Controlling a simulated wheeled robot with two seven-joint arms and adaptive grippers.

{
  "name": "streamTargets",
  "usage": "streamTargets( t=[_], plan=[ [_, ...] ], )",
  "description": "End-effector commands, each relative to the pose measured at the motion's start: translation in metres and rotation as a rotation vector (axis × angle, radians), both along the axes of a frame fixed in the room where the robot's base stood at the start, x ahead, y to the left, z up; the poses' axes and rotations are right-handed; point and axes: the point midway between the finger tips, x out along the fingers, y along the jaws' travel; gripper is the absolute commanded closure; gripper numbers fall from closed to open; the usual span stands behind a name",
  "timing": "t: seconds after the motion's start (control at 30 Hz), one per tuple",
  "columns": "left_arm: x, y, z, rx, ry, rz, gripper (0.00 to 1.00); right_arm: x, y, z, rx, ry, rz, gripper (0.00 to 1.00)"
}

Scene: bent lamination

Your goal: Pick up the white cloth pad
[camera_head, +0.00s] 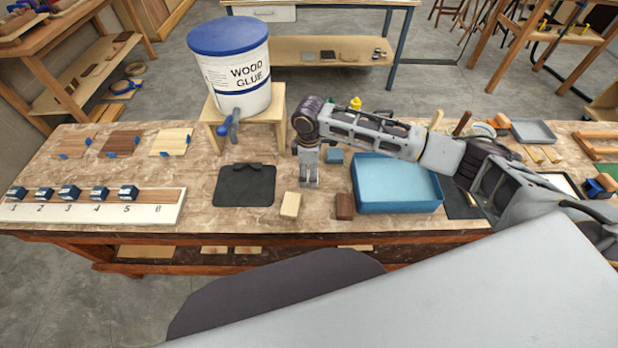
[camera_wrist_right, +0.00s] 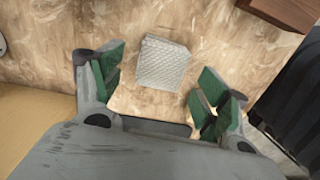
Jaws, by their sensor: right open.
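The white cloth pad (camera_wrist_right: 162,63) is a small quilted square lying flat on the marbled worktop (camera_wrist_right: 60,22) in the right wrist view. My right gripper (camera_wrist_right: 160,84) is open, with green-padded fingers on either side of the pad; it is not gripping it. In the head view my right gripper (camera_head: 308,182) points down over the bench, left of the blue tray. I cannot make out the pad in the head view; the gripper seems to hide it. My left gripper is not in view.
The blue tray (camera_head: 398,206) stands right of the gripper. A pale block (camera_head: 290,205) and a dark brown block (camera_head: 344,206) lie in front. A black mat (camera_head: 245,190) lies left. The wood glue bucket (camera_head: 235,75) stands behind on a wooden stand (camera_head: 212,118).

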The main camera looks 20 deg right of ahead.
Motion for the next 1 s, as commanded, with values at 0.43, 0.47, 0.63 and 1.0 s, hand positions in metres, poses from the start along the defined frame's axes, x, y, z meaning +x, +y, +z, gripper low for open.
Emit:
streamTargets(
  t=[0.43,0.47,0.63,1.0],
  plan=[
    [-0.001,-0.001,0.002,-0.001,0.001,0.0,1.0,-0.001,0.0,-0.028,-0.001,0.0,0.001,0.25],
    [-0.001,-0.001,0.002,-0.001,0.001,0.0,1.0,-0.001,0.0,-0.028,-0.001,0.0,0.001,0.25],
    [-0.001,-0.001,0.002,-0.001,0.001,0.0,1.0,-0.001,0.0,-0.027,-0.001,0.0,0.0,0.25],
    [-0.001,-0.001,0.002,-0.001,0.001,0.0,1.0,-0.001,0.0,-0.027,-0.001,0.0,0.0,0.55]
  ],
)
